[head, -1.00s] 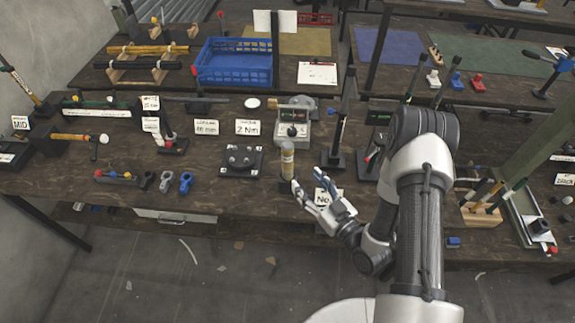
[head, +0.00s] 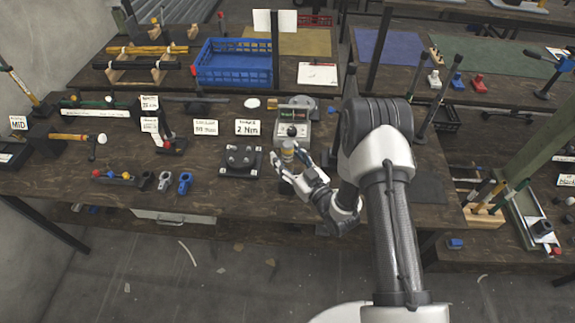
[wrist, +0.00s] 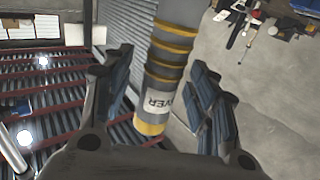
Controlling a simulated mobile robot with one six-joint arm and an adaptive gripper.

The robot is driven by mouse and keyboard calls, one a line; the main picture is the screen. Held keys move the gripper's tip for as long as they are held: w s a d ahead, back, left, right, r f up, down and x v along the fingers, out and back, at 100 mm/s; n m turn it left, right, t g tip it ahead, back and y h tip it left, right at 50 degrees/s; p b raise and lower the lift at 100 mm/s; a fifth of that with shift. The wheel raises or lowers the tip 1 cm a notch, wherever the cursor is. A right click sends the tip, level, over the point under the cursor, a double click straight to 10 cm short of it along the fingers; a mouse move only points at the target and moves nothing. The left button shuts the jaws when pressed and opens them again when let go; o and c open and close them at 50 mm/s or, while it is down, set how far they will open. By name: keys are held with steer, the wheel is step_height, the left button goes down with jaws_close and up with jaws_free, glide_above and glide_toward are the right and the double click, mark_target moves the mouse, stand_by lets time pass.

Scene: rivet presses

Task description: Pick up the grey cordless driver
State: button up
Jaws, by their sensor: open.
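The grey cordless driver (wrist: 165,75) has yellow bands and a white label with partly readable lettering. In the wrist view it lies between the two blue-padded fingers of my gripper (wrist: 160,88), with a visible gap on the right side. In the head view the driver (head: 288,149) stands upright near the front of the bench. My gripper (head: 289,156) is open, reaching in from the right with a finger on each side of it. The driver's lower part is hidden by my fingers in the head view.
A black fixture (head: 241,160) stands close to the left of the driver. A grey tester with a dial (head: 292,131) is right behind it. A "2 Nm" card (head: 247,127) stands behind left. Blue and grey clamps (head: 185,182) lie further left near the front edge.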

steer(key=shift+c, duration=0.3)
jaws_close()
stand_by(0.4)
